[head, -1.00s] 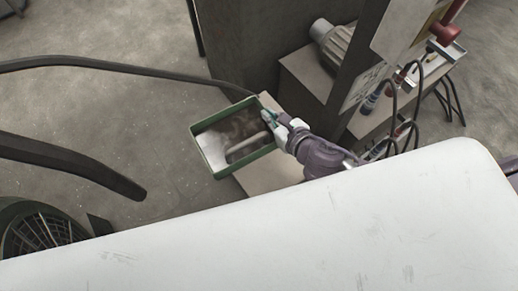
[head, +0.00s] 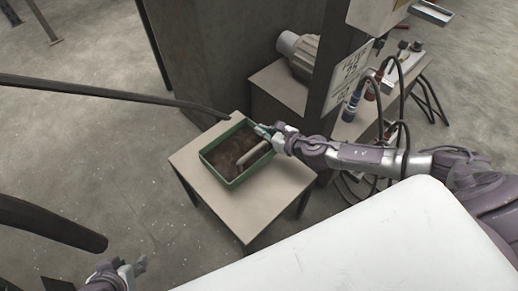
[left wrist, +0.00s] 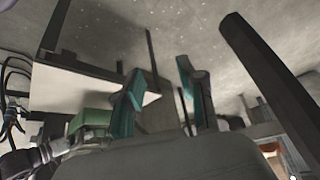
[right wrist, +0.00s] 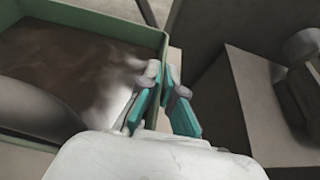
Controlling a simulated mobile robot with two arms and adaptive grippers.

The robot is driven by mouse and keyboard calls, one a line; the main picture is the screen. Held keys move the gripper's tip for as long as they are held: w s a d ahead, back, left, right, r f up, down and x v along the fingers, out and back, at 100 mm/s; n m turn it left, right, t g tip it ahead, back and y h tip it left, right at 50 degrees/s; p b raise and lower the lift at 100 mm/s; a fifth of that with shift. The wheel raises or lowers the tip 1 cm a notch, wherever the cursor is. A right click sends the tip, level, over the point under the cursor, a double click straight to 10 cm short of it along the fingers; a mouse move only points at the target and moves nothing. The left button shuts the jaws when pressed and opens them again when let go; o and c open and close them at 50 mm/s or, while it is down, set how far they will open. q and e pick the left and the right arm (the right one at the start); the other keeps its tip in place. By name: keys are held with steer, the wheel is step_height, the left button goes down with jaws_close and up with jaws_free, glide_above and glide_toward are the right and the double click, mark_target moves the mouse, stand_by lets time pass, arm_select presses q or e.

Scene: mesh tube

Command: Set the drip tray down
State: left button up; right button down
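The green drip tray (head: 234,184), with brown murky contents, appears to rest on the small table (head: 262,206), near its back edge. My right gripper (head: 268,133) is at the tray's back right corner. In the right wrist view my right gripper (right wrist: 164,80) has its teal fingers close together on either side of the tray's wall (right wrist: 120,22), shut on it. My left gripper (head: 134,268) is low at the left, away from the tray. In the left wrist view its fingers (left wrist: 162,85) stand apart with nothing between them.
A grey rounded bar (head: 250,154) lies across the tray's inside. A motor (head: 298,54) sits on a ledge behind the table, beside a dark post with a sign (head: 350,80). A white surface (head: 380,240) fills the lower right.

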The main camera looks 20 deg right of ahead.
mark_target(262, 139)
step_height(262, 139, down, 2)
steer(key=shift+a+b, duration=0.1)
steer(key=shift+b, duration=0.4)
steer(key=shift+f+b, duration=0.65)
steer(key=shift+f, duration=0.25)
steer(key=shift+f+b, duration=0.6)
steer(key=shift+f, duration=0.3)
arm_select(q)
steer(key=w+d+r+t+h, duration=0.3)
steer(key=w+d+r+t, duration=0.2)
steer(key=w+r+t, duration=0.5)
steer(key=shift+w+r, duration=0.7)
steer(key=shift+r, duration=0.25)
arm_select(e)
steer(key=shift+f, duration=0.1)
steer(key=c, duration=1.7)
jaws_free()
steer(key=shift+c, duration=0.2)
steer(key=o, duration=0.4)
arm_select(q)
steer(key=shift+r+t, duration=0.25)
steer(key=shift+t, duration=0.05)
